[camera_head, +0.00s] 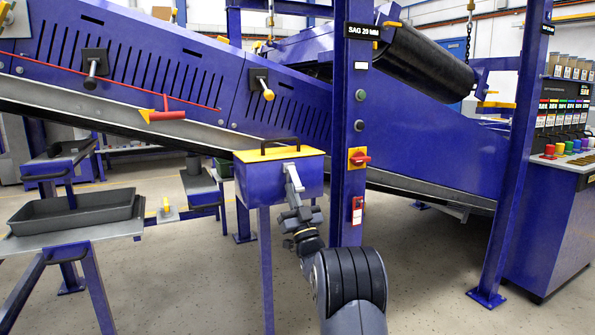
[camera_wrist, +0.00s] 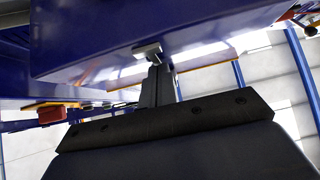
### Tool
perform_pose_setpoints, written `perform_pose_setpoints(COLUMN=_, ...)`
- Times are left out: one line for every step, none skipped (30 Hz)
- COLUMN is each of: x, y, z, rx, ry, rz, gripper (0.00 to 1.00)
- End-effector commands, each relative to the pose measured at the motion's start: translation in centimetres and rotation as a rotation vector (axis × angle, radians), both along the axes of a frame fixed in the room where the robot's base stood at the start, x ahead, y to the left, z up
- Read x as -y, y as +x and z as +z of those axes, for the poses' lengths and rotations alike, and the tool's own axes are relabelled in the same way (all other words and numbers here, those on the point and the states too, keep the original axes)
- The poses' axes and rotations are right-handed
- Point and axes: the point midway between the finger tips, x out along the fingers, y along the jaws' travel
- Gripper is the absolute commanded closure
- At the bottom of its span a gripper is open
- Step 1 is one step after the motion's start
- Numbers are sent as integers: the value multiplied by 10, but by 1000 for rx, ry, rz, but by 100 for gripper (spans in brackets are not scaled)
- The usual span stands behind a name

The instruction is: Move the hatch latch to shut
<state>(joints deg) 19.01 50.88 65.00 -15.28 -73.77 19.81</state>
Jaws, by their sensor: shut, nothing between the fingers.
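A blue box (camera_head: 262,186) with a yellow lid (camera_head: 280,153) and a black bar handle on top stands on legs beside the blue post. My gripper (camera_head: 289,172) is raised in front of the box's front face, with its tip near the upper part of that face. In the wrist view my gripper (camera_wrist: 155,68) is shut, with its fingers together. A small pale metal piece (camera_wrist: 147,51) sits on the blue face at the fingertips. It may be the hatch latch; I cannot tell whether it touches the fingers. The latch is not clear in the head view, where my arm covers part of the box.
The blue post (camera_head: 353,90) right of the box carries a red rotary switch (camera_head: 358,157) on a yellow plate. The conveyor runs behind. A grey tray (camera_head: 75,211) lies on a stand at left, and a control console (camera_head: 550,205) stands at far right. Open floor lies between.

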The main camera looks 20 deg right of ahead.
Motion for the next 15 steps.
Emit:
perform_pose_setpoints(x=-2, y=8, z=11, rx=-1, ry=-1, rz=-3, gripper=100)
perform_pose_setpoints(x=-3, y=9, z=11, rx=-1, ry=-1, rz=-3, gripper=100)
perform_pose_setpoints(x=-3, y=10, z=12, rx=-1, ry=-1, rz=-3, gripper=100)
perform_pose_setpoints(x=-3, y=11, z=13, rx=-1, ry=-1, rz=-2, gripper=100)
perform_pose_setpoints(x=-3, y=11, z=13, rx=-1, ry=-1, rz=-1, gripper=100)
perform_pose_setpoints(x=-4, y=11, z=14, rx=-1, ry=-1, rz=-1, gripper=100)
perform_pose_setpoints(x=-4, y=11, z=14, rx=0, ry=-1, rz=-1, gripper=100)
perform_pose_setpoints(x=-4, y=11, z=14, rx=0, ry=-1, rz=-1, gripper=100)
perform_pose_setpoints(x=-5, y=11, z=15, rx=0, ry=-1, rz=0, gripper=100)
perform_pose_setpoints(x=-5, y=11, z=15, rx=0, ry=-1, rz=0, gripper=100)
perform_pose_setpoints(x=-5, y=11, z=15, rx=1, ry=-1, rz=0, gripper=98)
perform_pose_setpoints(x=-5, y=11, z=16, rx=1, ry=-1, rz=0, gripper=94)
perform_pose_setpoints(x=-5, y=11, z=16, rx=1, ry=-1, rz=0, gripper=92)
perform_pose_setpoints(x=-5, y=11, z=16, rx=2, ry=-1, rz=0, gripper=89)
perform_pose_setpoints(x=-5, y=11, z=17, rx=2, ry=-1, rz=0, gripper=86)
